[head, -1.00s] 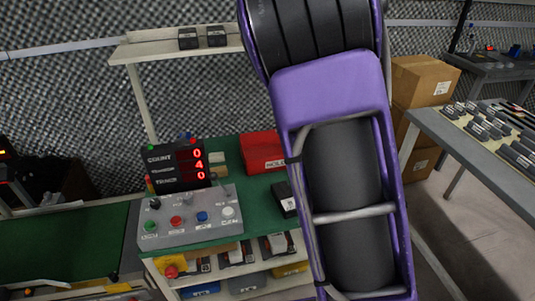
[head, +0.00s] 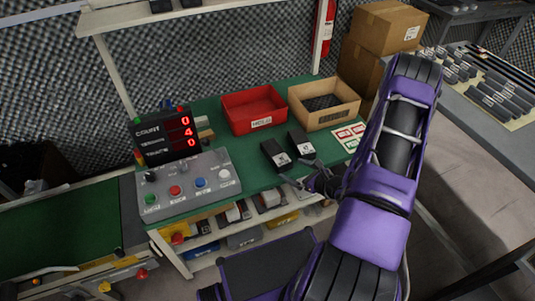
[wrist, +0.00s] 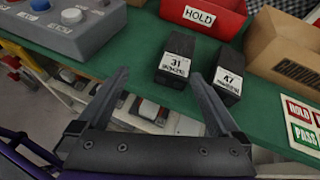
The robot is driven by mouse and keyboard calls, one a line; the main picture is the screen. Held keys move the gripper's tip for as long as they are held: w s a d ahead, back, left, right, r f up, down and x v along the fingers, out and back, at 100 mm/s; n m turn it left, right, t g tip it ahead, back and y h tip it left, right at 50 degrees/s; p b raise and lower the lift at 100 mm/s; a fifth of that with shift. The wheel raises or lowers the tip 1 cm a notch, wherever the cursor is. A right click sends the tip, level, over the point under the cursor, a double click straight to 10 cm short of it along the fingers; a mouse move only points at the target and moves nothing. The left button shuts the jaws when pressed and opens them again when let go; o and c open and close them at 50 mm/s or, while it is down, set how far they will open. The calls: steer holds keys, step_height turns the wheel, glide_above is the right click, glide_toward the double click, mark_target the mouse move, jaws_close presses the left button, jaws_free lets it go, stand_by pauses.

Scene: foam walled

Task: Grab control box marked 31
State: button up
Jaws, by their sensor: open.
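The control box marked 31 (wrist: 176,58) is black with a white label. It stands on the green bench top, and it also shows in the head view (head: 275,155), the left of two black boxes. The other box (wrist: 229,82) stands close to its right, with a label that looks like 47; it also shows in the head view (head: 301,146). My gripper (wrist: 160,76) is open and empty, with its fingers pointing toward box 31 from the bench's front edge. In the head view my gripper (head: 312,184) is small and dark, in front of both boxes.
A red HOLD bin (head: 255,107) and a tan bin (head: 324,104) stand behind the boxes. A grey button panel (head: 188,186) and a COUNT display (head: 165,136) are to the left. Red and green label cards (head: 347,138) lie to the right. Shelves hold items below the bench.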

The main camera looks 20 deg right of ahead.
mark_target(276, 154)
steer(key=w+f+m+h, duration=0.1)
steer(key=w+f, duration=0.1)
steer(key=w, duration=0.3)
steer(key=w+f+m, duration=0.1)
steer(key=w+f, duration=0.2)
steer(key=w, duration=0.1)
steer(key=w+f+m+t+h+b, duration=0.1)
steer(key=w+f, duration=0.1)
steer(key=w, duration=0.3)
steer(key=shift+w+a+f+h, duration=0.3)
steer(key=shift+w+f, duration=0.05)
steer(key=c, duration=1.6)
